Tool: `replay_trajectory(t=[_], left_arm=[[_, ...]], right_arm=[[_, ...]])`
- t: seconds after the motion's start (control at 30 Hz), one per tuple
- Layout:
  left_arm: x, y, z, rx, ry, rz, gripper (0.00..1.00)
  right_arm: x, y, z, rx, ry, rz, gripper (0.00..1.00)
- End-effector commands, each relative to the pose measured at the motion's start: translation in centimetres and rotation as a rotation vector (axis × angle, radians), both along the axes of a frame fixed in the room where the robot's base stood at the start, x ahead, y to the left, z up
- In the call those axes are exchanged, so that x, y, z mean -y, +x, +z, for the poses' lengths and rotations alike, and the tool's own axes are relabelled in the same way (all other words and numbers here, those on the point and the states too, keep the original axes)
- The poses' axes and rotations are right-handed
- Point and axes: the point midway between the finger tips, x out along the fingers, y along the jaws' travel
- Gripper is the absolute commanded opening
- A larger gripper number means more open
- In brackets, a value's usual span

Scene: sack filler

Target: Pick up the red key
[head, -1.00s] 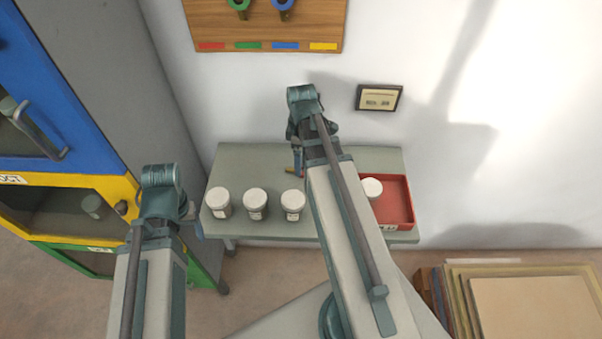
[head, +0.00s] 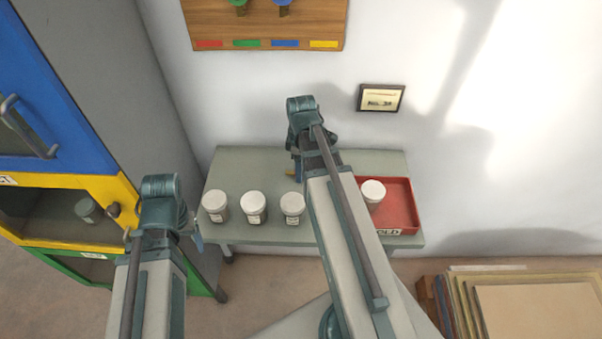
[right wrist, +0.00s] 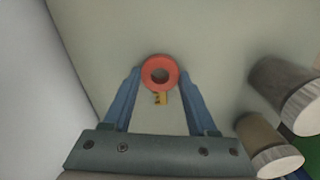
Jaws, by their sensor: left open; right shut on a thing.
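The red key (right wrist: 159,73) has a red ring head and a short yellow bit. In the right wrist view it sits between the two blue fingers of my right gripper (right wrist: 160,84), which is shut on it just over the grey tabletop. In the head view my right gripper (head: 294,170) is at the back of the table, and my arm mostly hides it; the red key cannot be made out there. My left gripper (head: 197,236) is open, mostly hidden behind its own wrist, left of the table and beside the cabinet.
Several white-lidded jars (head: 253,207) stand along the table (head: 240,165). A red tray (head: 402,205) at its right end holds one jar. A cabinet (head: 120,190) with coloured doors stands left. A wooden board (head: 265,20) with keys hangs on the wall. Stacked sheets (head: 530,300) lie right.

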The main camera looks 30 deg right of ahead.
Motion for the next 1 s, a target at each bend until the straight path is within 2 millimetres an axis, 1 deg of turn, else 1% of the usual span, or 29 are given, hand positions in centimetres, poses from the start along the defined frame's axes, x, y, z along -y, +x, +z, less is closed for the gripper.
replay_trajectory(t=[0.27,0.47,0.67,1.0], left_arm=[[0.0,0.0,0.0,0.000,0.000,0.000,0.71],[0.0,0.0,0.8,0.000,0.000,0.000,0.71],[0.0,0.0,2.8,0.000,0.000,0.000,0.71],[0.0,0.0,8.1,0.000,0.000,-0.001,0.71]], right_arm=[[0.0,0.0,0.0,0.000,0.000,0.000,0.04],[0.0,0.0,0.8,0.000,0.000,0.000,0.04],[0.0,0.0,2.8,0.000,0.000,0.000,0.04],[0.0,0.0,8.1,0.000,0.000,0.000,0.04]])
